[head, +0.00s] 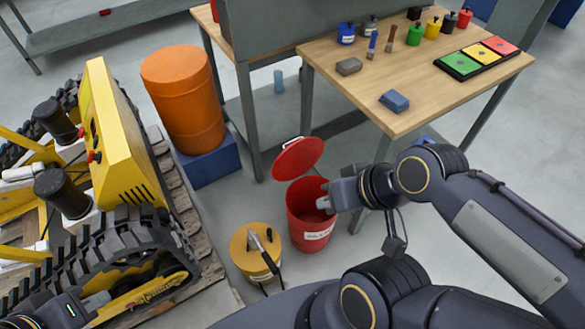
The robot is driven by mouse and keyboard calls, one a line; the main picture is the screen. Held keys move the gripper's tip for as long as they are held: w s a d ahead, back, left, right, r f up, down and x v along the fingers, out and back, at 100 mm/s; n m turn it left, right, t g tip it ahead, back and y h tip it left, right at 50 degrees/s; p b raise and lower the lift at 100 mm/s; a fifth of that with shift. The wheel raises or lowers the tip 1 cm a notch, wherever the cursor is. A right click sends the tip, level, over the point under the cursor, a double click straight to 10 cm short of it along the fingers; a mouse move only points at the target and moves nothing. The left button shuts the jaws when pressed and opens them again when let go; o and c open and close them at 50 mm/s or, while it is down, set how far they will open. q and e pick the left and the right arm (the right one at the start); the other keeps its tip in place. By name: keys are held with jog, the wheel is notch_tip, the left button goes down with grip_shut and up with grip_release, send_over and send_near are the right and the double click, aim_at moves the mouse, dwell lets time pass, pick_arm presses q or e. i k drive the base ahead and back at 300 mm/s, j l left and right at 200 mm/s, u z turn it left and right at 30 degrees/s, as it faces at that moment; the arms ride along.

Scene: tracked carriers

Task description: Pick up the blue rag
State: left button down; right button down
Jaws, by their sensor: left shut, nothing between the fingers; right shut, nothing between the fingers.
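The blue rag (394,101), a small folded block shape, lies on the wooden table (420,90) near its front edge. My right gripper (326,204) is shut and empty at the red bin's opening, below and left of the rag and well apart from it. My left gripper (97,301) is shut and empty at the lower left, beside the yellow machine's track and far from the rag.
The open red bin (308,232) has its lid (298,158) raised. A yellow canister (254,256) stands beside it. A grey block (349,67), brushes, several small pots and a coloured tray (462,65) share the table. An orange drum (184,98) and yellow tracked machine (112,135) stand left.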

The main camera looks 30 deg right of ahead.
aim_at(392, 100)
jog(key=z, duration=1.7)
jog(key=i+l, duration=0.2)
jog(key=i, duration=0.25)
jog(key=i+l, duration=0.15)
jog(key=i, duration=0.3)
jog(key=i+u, duration=0.1)
jog(key=u, duration=0.3)
jog(key=l+u, duration=0.1)
jog(key=u, duration=0.25)
jog(key=i+l+u, duration=0.15)
jog(key=u, duration=0.8)
